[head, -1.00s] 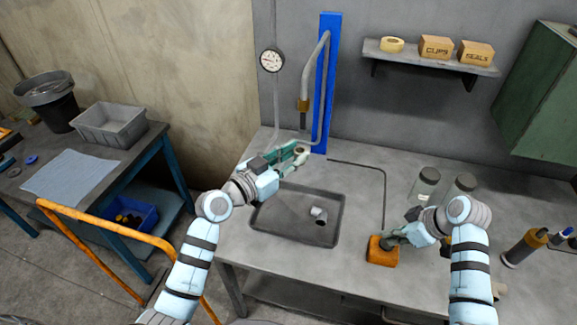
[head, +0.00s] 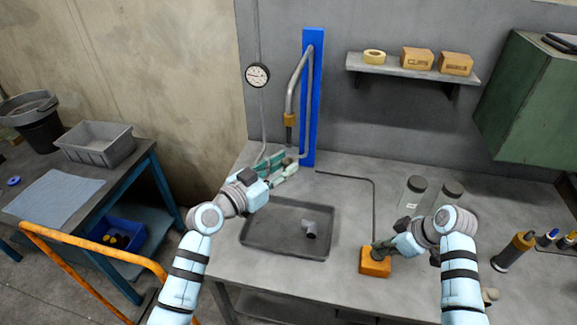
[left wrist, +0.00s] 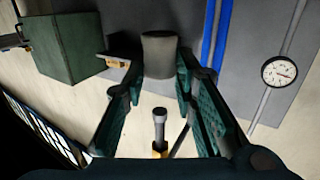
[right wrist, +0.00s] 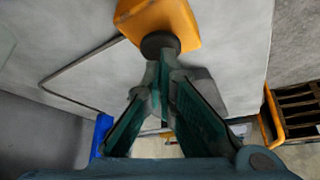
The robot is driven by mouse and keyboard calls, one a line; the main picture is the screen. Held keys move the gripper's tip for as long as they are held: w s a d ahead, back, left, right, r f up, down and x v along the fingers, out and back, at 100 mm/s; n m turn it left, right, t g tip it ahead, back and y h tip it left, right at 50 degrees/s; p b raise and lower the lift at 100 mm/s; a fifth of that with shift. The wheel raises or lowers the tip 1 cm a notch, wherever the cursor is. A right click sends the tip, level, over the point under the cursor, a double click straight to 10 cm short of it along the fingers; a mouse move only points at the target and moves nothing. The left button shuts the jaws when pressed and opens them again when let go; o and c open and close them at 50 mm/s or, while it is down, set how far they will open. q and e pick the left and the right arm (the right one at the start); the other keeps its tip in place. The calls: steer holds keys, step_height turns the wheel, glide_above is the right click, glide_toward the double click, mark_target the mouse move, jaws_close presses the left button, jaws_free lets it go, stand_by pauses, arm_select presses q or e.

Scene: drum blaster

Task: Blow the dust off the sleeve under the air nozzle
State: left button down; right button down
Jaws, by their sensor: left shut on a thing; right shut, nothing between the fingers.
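My left gripper (head: 284,168) is shut on a grey cylindrical sleeve (left wrist: 158,54), held between the fingertips above the bench's back part. The air nozzle (head: 289,123), a bent grey pipe with a brass collar and dark tip, hangs above that gripper; its tip also shows in the left wrist view (left wrist: 159,125). I cannot tell whether dust is on the sleeve. My right gripper (head: 381,246) is shut and empty, its fingertips at the black knob (right wrist: 159,44) on an orange block (head: 374,263). Whether the knob is pressed down is unclear.
A dark tray (head: 262,242) on the bench holds a grey pipe-like piece (head: 311,229). Two glass jars (head: 411,196) stand behind my right arm. A blue post (head: 311,90) carries the nozzle pipe; a gauge (head: 257,75) is on the wall. A side table (head: 130,165) is at left.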

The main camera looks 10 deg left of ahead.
steer(key=shift+s+f, duration=0.1)
steer(key=shift+f, duration=0.65)
stand_by(1.6)
stand_by(1.4)
steer(key=shift+r, duration=3.55)
arm_select(q)
steer(key=shift+s, duration=0.1)
